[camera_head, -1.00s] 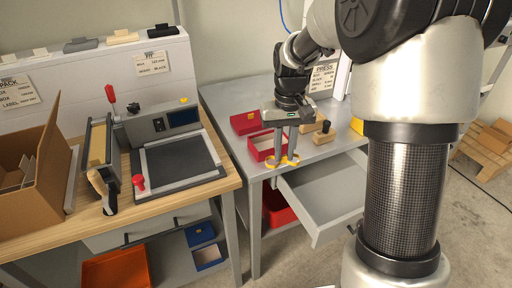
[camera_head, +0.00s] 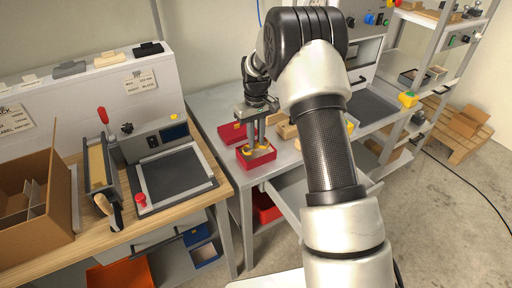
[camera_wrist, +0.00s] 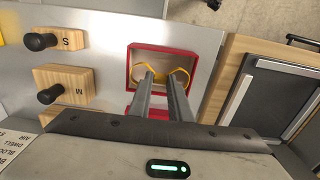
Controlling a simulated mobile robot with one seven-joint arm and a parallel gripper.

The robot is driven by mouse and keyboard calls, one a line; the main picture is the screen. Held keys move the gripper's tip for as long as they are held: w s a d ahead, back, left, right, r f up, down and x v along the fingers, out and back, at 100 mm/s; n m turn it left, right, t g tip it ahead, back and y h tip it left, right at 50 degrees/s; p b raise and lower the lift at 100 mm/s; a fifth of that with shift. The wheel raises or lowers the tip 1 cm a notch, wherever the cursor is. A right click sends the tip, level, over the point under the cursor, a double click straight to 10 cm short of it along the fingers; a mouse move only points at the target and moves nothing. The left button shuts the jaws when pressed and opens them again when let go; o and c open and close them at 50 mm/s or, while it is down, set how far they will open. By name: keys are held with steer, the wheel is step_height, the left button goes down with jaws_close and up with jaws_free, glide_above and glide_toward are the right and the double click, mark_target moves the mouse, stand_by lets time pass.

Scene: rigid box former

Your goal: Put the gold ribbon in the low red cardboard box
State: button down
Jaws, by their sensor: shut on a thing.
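The gold ribbon (camera_wrist: 152,78) shows as yellow loops at my fingertips. It also shows in the head view (camera_head: 246,151). My gripper (camera_wrist: 164,76) is shut on it, fingers pointing down. The low red cardboard box (camera_wrist: 131,66) is open-topped with a pale inside, and my fingertips and the ribbon are over its opening in the wrist view. In the head view the red box (camera_head: 258,164) is on the grey table below my gripper (camera_head: 254,148). I cannot tell whether the ribbon touches the box floor.
Another red box (camera_head: 232,132) is just behind. Wooden blocks with black knobs, marked S (camera_wrist: 62,40) and M (camera_wrist: 62,82), stand beside the box. A grey drawer (camera_head: 288,203) hangs open below the table front. The wooden bench with the sealing machine (camera_head: 175,170) is at left.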

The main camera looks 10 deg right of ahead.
mark_target(256, 143)
steer(key=shift+f, duration=1.9)
steer(key=shift+f, duration=0.2)
steer(key=c, duration=1.6)
jaws_free()
steer(key=shift+c, duration=0.2)
steer(key=shift+r, duration=0.1)
